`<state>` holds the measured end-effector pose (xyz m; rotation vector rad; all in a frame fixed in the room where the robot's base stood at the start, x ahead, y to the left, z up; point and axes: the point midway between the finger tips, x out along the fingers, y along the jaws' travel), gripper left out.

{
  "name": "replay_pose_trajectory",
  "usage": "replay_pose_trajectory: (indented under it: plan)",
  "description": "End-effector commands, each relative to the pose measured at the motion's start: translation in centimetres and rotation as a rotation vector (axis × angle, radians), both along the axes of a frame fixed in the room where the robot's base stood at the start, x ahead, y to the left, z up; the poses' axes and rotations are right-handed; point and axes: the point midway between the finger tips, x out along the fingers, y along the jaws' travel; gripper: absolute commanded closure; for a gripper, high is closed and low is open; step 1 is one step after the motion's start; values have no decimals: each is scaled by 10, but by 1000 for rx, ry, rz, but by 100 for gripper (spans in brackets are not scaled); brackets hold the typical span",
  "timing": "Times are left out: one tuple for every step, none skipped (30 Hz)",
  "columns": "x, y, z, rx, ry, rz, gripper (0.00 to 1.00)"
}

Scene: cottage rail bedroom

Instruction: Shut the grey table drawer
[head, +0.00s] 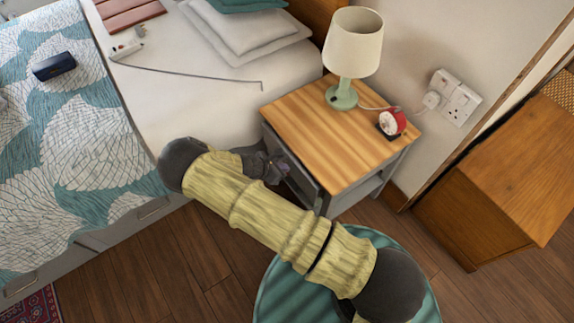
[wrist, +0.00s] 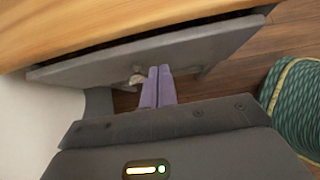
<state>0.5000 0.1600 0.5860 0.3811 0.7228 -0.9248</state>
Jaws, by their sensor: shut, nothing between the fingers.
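The bedside table has a wooden top (head: 335,125) and a grey body. In the wrist view its grey drawer front (wrist: 190,50) slants across below the wooden edge. A dark gap shows along the top of the front, so the drawer stands slightly out. A small pale knob (wrist: 136,79) sits on the front, just left of my fingers. My gripper (wrist: 160,70) is shut and empty, its purple fingertips at the lower part of the drawer front. I cannot tell whether they touch it. In the head view the drawer front (head: 291,168) is partly hidden by my gripper and arm.
The bed (head: 175,90) is close on the left. A teal ribbed pouf (head: 275,292) is below my arm. A wooden cabinet (head: 505,180) stands at the right.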

Motion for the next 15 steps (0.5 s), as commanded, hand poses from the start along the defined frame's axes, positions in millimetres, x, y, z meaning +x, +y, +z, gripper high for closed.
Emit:
replay_pose_trajectory:
  plan:
    - [-3,8,-1,4,1,1,100]
    - [-5,12,-1,3,1,-1,100]
    - [-7,17,3,4,-1,-3,100]
    - [-10,20,9,4,-1,-4,100]
    - [-12,23,14,4,-1,-6,100]
    - [-15,26,19,5,0,-7,100]
    - [-17,29,24,5,0,-8,100]
    - [-19,32,28,4,0,-11,100]
    - [-22,36,33,4,-1,-11,100]
    - [-24,40,38,4,0,-11,100]
    - [-27,44,42,4,0,-11,100]
    - [-30,49,47,5,0,-8,100]
    - [-33,53,51,4,0,-8,100]
    - [-35,56,55,4,0,-6,100]
    - [-38,61,59,4,0,-5,100]
